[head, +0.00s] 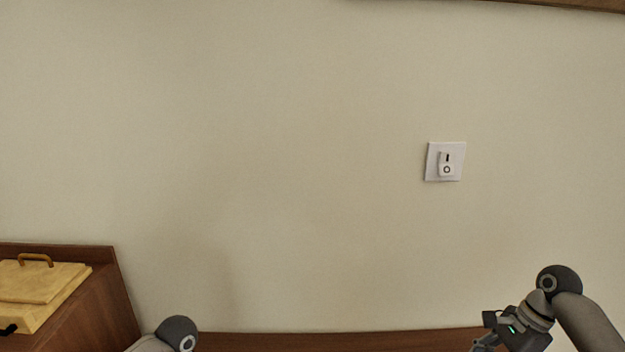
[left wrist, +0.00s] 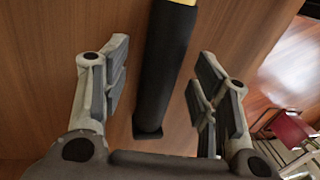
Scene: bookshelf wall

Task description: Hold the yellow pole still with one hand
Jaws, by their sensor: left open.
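In the left wrist view a pole with a thick black section (left wrist: 167,62) runs from the top edge down toward my palm. A small bit of its yellow part (left wrist: 184,2) shows at the top edge. My left gripper (left wrist: 160,68) is open, with one finger on each side of the black section. Gaps show between the pole and both fingers, so it is not gripped. The head view does not show the pole. My right gripper (head: 484,340) is at the lower right of the head view, partly cut off; its jaw state is unclear.
A white switch plate (head: 445,162) is on the bare wall. A yellow lidded box (head: 40,290) sits on a brown wooden unit (head: 108,300) at the left. In the left wrist view a wooden surface (left wrist: 60,30) lies behind the pole, with a red object (left wrist: 290,130) at the right.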

